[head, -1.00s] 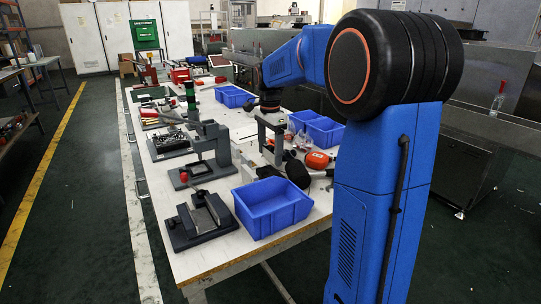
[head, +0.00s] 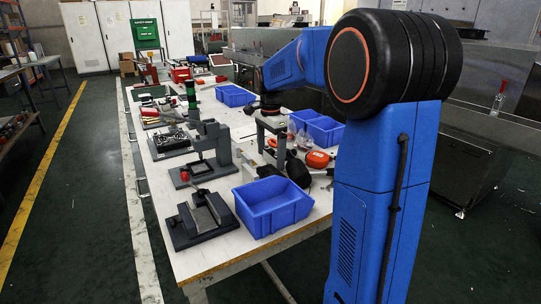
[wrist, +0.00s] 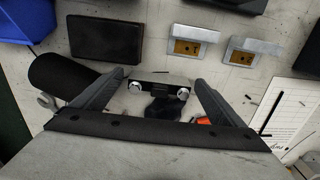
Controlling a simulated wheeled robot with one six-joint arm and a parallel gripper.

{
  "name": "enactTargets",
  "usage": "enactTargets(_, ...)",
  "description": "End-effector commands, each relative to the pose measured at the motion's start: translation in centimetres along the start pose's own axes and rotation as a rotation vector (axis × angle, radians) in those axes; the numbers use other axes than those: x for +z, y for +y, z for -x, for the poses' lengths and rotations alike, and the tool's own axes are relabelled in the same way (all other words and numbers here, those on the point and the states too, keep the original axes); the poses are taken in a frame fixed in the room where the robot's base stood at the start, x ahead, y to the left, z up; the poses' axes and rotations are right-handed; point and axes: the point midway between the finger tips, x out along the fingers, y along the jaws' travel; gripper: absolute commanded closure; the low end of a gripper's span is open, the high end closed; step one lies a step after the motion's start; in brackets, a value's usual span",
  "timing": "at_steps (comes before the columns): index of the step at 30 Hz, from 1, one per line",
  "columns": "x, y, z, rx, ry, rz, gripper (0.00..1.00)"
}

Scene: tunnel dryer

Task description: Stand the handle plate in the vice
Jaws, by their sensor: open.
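My gripper (wrist: 160,78) is open, with its two grey fingers spread apart in the wrist view. Between them, further down, is a dark flat piece with two bright round knobs (wrist: 158,90). In the head view my arm reaches over the far side of the bench, and the plate cannot be made out. The vice (head: 203,220) stands on a dark base at the near left bench end. Its grey jaws face up with a gap between them, apparently empty.
A blue bin (head: 272,222) stands just right of the vice. A dark upright fixture (head: 212,150) stands behind it. More blue bins and loose tools, including an orange one (head: 318,159), crowd the bench. Two metal brackets (wrist: 190,45) lie beyond my fingers.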

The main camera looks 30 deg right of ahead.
Motion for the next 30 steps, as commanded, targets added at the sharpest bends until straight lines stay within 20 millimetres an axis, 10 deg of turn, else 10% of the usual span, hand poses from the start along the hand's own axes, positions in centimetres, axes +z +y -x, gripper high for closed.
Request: enactTargets(30,-0.1,0.4,16.7,-0.003,0.001,0.000,0.04)
